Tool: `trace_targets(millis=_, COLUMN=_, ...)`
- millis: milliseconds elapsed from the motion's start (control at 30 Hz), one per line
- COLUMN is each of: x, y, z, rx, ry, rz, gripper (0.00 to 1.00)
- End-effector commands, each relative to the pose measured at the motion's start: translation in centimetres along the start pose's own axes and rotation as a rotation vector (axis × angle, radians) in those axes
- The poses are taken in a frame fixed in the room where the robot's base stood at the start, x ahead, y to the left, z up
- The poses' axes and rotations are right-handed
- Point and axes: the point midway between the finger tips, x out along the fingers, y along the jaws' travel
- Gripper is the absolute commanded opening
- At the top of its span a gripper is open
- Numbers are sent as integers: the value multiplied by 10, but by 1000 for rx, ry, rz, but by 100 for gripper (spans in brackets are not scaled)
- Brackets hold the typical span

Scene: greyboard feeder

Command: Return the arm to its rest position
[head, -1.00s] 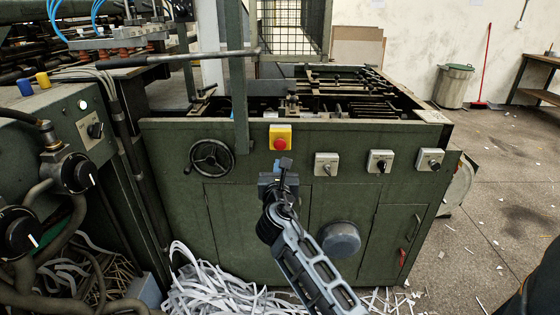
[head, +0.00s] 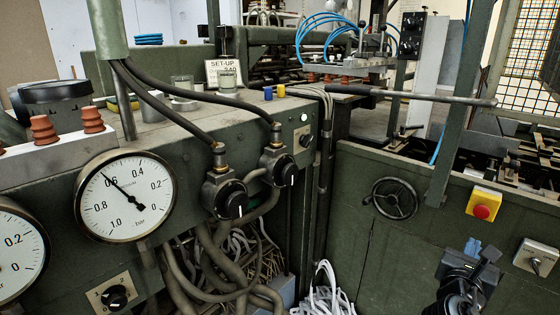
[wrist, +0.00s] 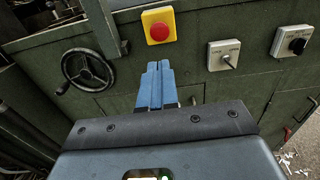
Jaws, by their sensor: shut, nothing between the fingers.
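My gripper (wrist: 156,86) shows in the wrist view with its two blue fingers shut together and nothing between them. It points at the green machine front, just below the red stop button (wrist: 159,26) on its yellow box. In the head view my gripper (head: 472,246) is at the lower right, below the same red button (head: 482,211). Most of my arm is out of the frame there.
A black handwheel (head: 394,199) is left of my gripper; it also shows in the wrist view (wrist: 88,70). A vacuum gauge (head: 126,195) and knobs sit on the left cabinet. White paper strips (head: 329,296) lie on the floor between the machines.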

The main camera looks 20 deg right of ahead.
Motion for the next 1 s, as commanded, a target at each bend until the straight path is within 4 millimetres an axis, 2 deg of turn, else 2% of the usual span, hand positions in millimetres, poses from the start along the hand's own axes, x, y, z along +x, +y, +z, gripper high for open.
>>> trace_targets(millis=67, x=-3, y=1, z=-2, rx=12, ry=5, rz=9, gripper=0)
trace_targets(millis=167, x=-18, y=4, z=-15, rx=78, ry=35, rz=56, gripper=0)
trace_targets(millis=267, x=-49, y=11, z=-38, rx=227, ry=106, rz=146, gripper=0)
trace_targets(millis=400, x=-112, y=17, z=-71, rx=528, ry=271, rz=285, gripper=0)
trace_targets(millis=600, x=-206, y=12, z=-95, rx=980, ry=571, rz=393, gripper=0)
trace_targets(millis=800, x=-293, y=-11, z=-92, rx=1428, ry=909, rz=367, gripper=0)
trace_targets(millis=1000, x=-362, y=-44, z=-64, rx=1863, ry=1250, rz=197, gripper=0)
